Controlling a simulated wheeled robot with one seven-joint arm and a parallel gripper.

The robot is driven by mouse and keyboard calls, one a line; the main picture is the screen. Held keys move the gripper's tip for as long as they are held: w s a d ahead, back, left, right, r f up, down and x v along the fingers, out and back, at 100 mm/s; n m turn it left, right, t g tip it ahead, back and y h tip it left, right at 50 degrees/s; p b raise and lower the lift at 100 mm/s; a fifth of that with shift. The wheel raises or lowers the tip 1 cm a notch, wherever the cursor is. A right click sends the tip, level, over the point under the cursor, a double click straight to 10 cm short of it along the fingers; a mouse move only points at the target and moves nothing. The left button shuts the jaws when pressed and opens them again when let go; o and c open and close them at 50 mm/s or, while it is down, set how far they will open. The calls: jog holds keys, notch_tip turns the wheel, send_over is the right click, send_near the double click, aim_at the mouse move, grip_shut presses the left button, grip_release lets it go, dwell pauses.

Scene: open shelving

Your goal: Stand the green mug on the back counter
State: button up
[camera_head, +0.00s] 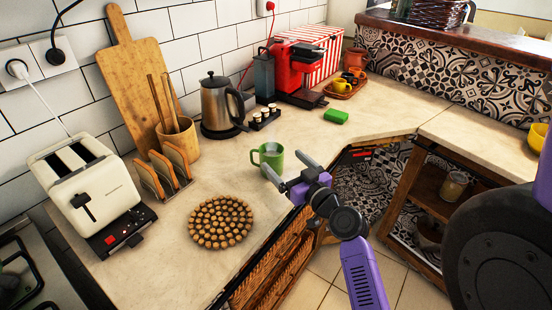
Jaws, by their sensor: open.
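The green mug (271,155) stands upright on the beige counter, close to its front edge, with its handle toward the left. My gripper (289,170) is open. Its two fingers are just in front of the mug and to its right, one reaching up beside the mug's right side and the other pointing at its lower front. I cannot tell whether they touch the mug. The counter (215,175) runs along the tiled wall to the back corner, and its back stretch (375,110) is partly bare.
A round brown studded trivet (221,222) lies left of my gripper. A kettle (220,105), a red coffee machine (292,72), a green sponge (336,116) and a tray with cups (344,87) stand farther back. A toaster (92,190) is at left. Open shelves (440,185) are at right.

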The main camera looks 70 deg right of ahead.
jog(key=b+v, duration=0.1)
jog(key=v, duration=0.3)
jog(key=shift+s, duration=0.15)
dwell(0.4)
jog(key=shift+r, duration=0.1)
jog(key=s+a+f+n+y, duration=0.1)
jog(key=s+a+n+y, duration=0.1)
jog(key=a, duration=1)
jog(key=s+a+f+n+y, duration=0.1)
jog(key=s+a+y, duration=0.4)
jog(key=a, duration=0.6)
jog(key=s+a+f+n+y, duration=0.2)
jog(key=s+a, duration=0.4)
jog(key=a, duration=0.6)
jog(key=shift+a+n+y, duration=0.35)
jog(key=shift+n+y, duration=0.45)
jog(key=shift+n, duration=0.3)
